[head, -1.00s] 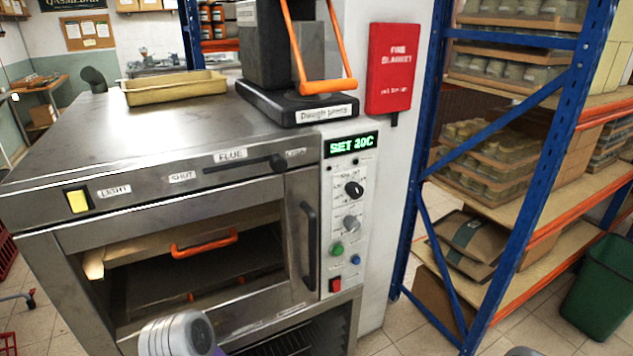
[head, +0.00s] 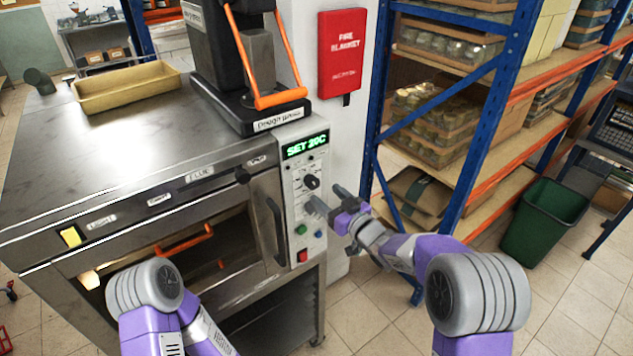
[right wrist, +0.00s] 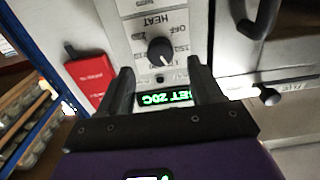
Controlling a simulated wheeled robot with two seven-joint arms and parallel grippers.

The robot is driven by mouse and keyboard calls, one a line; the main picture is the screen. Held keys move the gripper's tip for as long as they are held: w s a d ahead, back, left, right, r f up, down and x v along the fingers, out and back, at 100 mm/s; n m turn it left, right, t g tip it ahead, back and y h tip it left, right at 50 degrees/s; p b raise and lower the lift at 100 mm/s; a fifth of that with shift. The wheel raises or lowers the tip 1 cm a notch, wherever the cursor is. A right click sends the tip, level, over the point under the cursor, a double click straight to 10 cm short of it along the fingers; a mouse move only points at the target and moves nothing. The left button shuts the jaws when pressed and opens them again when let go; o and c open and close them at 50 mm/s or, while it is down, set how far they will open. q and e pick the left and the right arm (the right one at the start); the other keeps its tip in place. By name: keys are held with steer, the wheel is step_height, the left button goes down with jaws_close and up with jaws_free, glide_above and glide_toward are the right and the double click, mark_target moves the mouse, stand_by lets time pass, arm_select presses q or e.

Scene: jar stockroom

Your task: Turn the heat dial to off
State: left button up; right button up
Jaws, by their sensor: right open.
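The heat dial (head: 311,182) is a black round knob on the oven's pale control panel (head: 296,222), below a green display (head: 306,145) reading SET 20C. In the right wrist view, which is upside down, the dial (right wrist: 160,50) sits beside the printed words HEAT and OFF. I cannot tell for sure which mark its pointer faces. My right gripper (head: 329,198) is open and empty in front of the panel, slightly below the dial in the head view. In the right wrist view its fingers (right wrist: 160,82) point toward the dial, which appears beyond the gap. My left gripper is out of view.
A dark oven door handle (head: 276,230) stands left of the panel. Green, blue and red buttons sit low on it. A dough press (head: 250,85) stands on the oven top. A red fire blanket box (head: 342,52) and blue shelving (head: 378,110) are to the right.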

mark_target(316, 185)
steer(key=p+x, duration=0.1)
steer(key=x, duration=0.4)
steer(key=shift+w+a, duration=0.25)
steer(key=shift+w, duration=0.05)
steer(key=shift+f, duration=0.1)
steer(key=c, duration=1.1)
steer(key=shift+o, duration=0.2)
steer(key=shift+f+n+b, duration=0.1)
steer(key=shift+n+b, duration=0.3)
steer(key=shift+b, duration=0.4)
steer(key=n+b, duration=0.8)
steer(key=b, duration=0.2)
steer(key=shift+d, duration=0.1)
steer(key=n+b, duration=0.4)
steer(key=n, duration=0.1)
steer(key=shift+n, duration=0.4)
steer(key=n+b, duration=0.3)
steer(key=n, duration=0.2)
steer(key=shift+n, duration=0.3)
